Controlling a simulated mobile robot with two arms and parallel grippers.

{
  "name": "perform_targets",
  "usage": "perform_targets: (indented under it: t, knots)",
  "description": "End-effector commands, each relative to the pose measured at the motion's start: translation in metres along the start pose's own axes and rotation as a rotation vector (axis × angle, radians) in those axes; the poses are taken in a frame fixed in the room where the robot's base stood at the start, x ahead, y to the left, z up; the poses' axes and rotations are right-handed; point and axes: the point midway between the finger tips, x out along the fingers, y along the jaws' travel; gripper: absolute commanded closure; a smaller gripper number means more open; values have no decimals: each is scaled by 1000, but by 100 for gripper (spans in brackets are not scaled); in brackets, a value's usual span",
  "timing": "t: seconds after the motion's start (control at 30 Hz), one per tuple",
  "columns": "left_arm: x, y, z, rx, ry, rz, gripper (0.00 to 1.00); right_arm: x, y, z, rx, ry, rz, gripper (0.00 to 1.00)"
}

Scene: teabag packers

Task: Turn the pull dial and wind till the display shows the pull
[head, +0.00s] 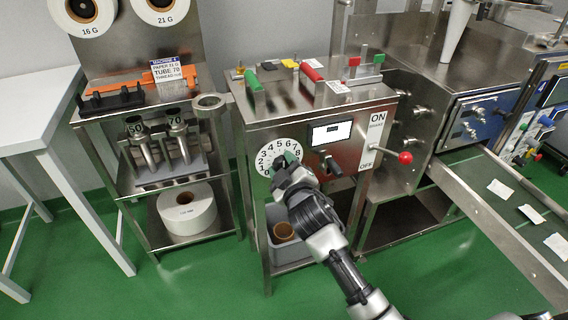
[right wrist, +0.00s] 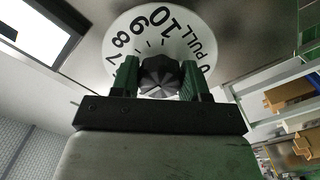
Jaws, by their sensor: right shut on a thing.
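The pull dial is a white disc (head: 268,161) with black numbers on the front of the steel cabinet. In the right wrist view the disc (right wrist: 143,22) shows the word PULL and its dark fluted knob (right wrist: 161,76) sits between my fingers. My right gripper (head: 288,168) is shut on that knob; it also shows in the right wrist view (right wrist: 160,80). The display (head: 331,132) is a white screen right of the dial, its text too small to read. A dark crank handle (head: 334,168) sits below the display. My left gripper is not in view.
A lever with a red ball (head: 405,157) sticks out at the cabinet's right, by the ON and OFF marks. Clamps with green and red handles (head: 312,74) stand on the cabinet top. A grey bin (head: 288,250) is below. A conveyor (head: 500,195) runs at right.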

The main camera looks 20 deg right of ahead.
Motion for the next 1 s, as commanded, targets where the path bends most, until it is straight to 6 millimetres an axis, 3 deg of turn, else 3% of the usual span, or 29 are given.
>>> perform_targets:
  t: [0.2, 0.23, 0.4, 0.73, 1.0]
  knots:
    - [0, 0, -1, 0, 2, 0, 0, 0, -1, 0, -1, 1, -1, 78]
    - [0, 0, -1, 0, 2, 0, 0, 0, -1, 0, -1, 1, -1, 52]
    - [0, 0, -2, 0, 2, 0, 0, 0, 0, 0, -2, 1, -1, 29]
    - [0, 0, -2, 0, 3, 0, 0, -6, -1, 1, -3, -1, -1, 29]
    - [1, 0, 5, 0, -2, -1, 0, -54, -1, 1, -1, -1, -2, 29]
